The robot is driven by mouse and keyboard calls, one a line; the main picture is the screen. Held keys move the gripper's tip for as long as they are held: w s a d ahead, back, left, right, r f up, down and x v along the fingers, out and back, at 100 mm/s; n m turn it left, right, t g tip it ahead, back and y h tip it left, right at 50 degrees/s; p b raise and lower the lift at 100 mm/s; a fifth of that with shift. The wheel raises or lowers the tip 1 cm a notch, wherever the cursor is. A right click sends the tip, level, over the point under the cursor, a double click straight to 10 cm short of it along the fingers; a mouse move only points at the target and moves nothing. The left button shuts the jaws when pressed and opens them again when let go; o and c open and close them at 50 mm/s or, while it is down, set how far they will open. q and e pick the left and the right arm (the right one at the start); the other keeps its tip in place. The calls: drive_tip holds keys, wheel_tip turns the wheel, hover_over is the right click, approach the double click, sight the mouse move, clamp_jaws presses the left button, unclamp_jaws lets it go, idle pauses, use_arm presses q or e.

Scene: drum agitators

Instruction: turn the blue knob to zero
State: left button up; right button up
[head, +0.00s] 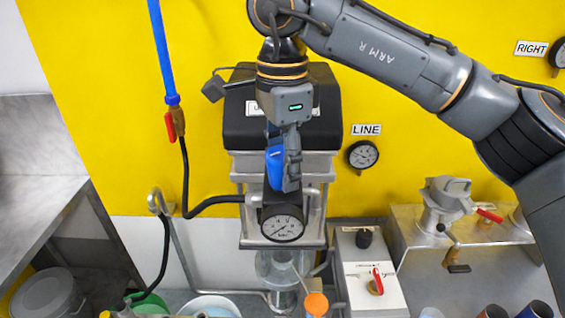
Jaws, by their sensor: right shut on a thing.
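The blue knob (274,167) sits at the front of the metal unit under the black housing, above a round gauge (283,227). My right gripper (285,178) reaches down from above and is shut on the blue knob, hiding part of it. The gauge has a white dial and a dark needle, but its reading is too small to tell. The left gripper is not in view.
A LINE gauge (363,155) is on the yellow wall. A blue hose (162,50) with a red-handled valve (172,124) hangs at left. A grey box with a red switch (376,281) and a metal bench (470,262) stand at right. A steel table (38,215) is at far left.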

drive_tip(key=o, duration=1.2)
wheel_tip(320, 180, up, 12)
drive_tip(key=shift+f, duration=0.1)
